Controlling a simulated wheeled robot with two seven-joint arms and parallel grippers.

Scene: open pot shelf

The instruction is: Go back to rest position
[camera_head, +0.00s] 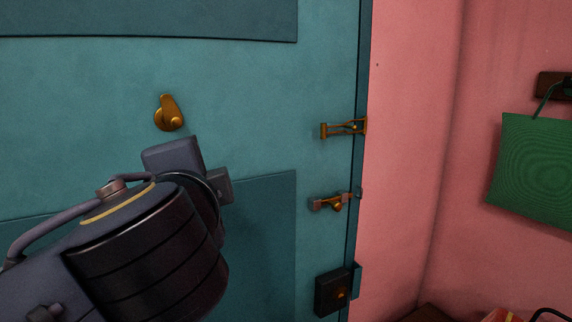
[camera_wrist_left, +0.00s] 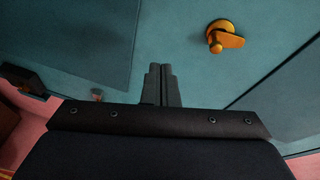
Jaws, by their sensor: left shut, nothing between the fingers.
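My left arm comes in from the lower left of the head view. Its gripper (camera_head: 222,186) is in front of the teal door, below and to the right of a brass keyhole cover or turn knob (camera_head: 169,113). In the left wrist view, the two dark fingers (camera_wrist_left: 161,84) are together with nothing between them. The brass knob (camera_wrist_left: 224,37) shows to the upper right of the fingertips there, apart from them. Part of the door is hidden behind my arm. My right gripper is not in view.
The teal door (camera_head: 250,110) bears a brass hasp (camera_head: 343,128), a small brass latch (camera_head: 332,202) and a dark lock box (camera_head: 333,291) along its right edge. A pink wall (camera_head: 412,150) stands to the right, with a green bag (camera_head: 535,170) hanging from a hook.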

